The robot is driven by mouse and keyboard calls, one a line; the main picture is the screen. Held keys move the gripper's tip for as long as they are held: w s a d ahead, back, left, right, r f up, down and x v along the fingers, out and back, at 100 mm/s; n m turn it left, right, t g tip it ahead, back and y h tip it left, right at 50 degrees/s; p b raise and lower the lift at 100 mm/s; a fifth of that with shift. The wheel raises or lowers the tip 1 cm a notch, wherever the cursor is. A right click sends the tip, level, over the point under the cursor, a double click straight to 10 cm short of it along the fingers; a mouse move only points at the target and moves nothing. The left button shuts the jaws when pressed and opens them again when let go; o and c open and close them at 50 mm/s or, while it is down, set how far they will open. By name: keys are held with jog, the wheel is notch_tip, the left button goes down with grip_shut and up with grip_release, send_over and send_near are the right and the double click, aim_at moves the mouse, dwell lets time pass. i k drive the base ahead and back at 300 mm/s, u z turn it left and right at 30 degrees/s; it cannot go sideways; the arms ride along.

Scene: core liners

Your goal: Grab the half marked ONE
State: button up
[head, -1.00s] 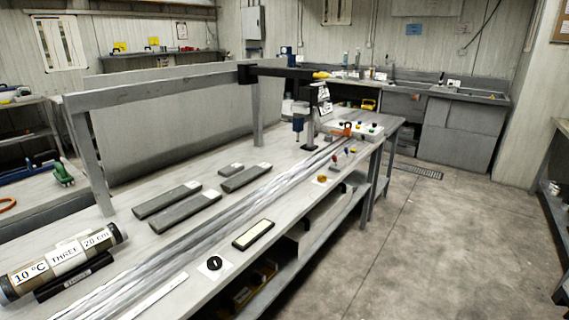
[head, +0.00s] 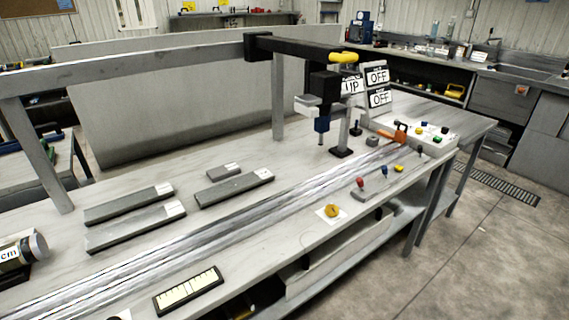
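Several dark grey, half-round-looking pieces with white end labels lie on the bench's left half. A long one (head: 125,206) lies behind another long one (head: 135,230). To their right are a third long piece (head: 235,189) and a short one (head: 222,172). Their labels are too small to read, so I cannot tell which, if any, is marked ONE. A labelled cylinder (head: 14,256) is cut off by the left edge; only "cm" shows on it. My gripper is not in view.
Clear rails or liners (head: 215,220) run along the bench. Floor at right is clear.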

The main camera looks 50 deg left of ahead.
aim_at(204, 198)
jog(key=u, duration=0.25)
jog(key=i, duration=0.75)
jog(key=u, duration=1.3)
jog(key=i, duration=0.75)
jog(key=u, duration=0.75)
